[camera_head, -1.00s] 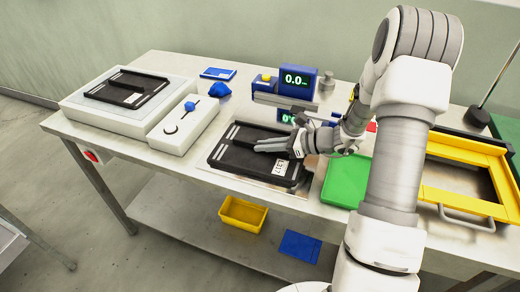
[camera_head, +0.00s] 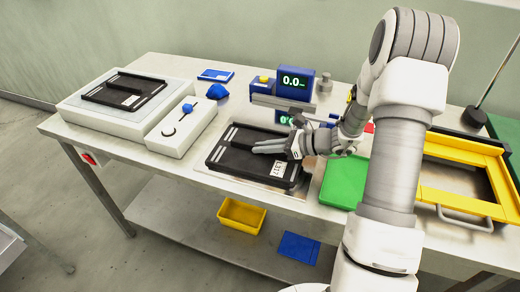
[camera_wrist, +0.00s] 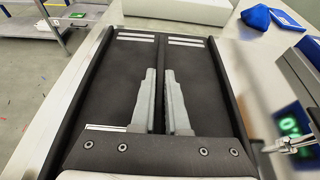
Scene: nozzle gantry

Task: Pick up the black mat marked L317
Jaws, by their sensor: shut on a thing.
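The black mat (camera_head: 236,158) marked L317 lies over a shiny metal plate (camera_head: 228,183) on the table, its white label near the front right corner. It has raised side edges and white stripes at the far end. In the wrist view the mat (camera_wrist: 100,85) fills the middle. My gripper (camera_head: 256,148) reaches over it from the right. Its two grey fingers (camera_wrist: 160,75) are shut on the mat's narrow central rib, one on each side. I cannot tell whether the mat is clear of the plate.
A second black mat (camera_head: 120,89) lies on a white unit (camera_head: 78,108) at the left, beside a white control box (camera_head: 172,137). A blue display (camera_head: 294,83) stands behind. A green pad (camera_head: 343,184) and yellow frame (camera_head: 455,203) are at the right.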

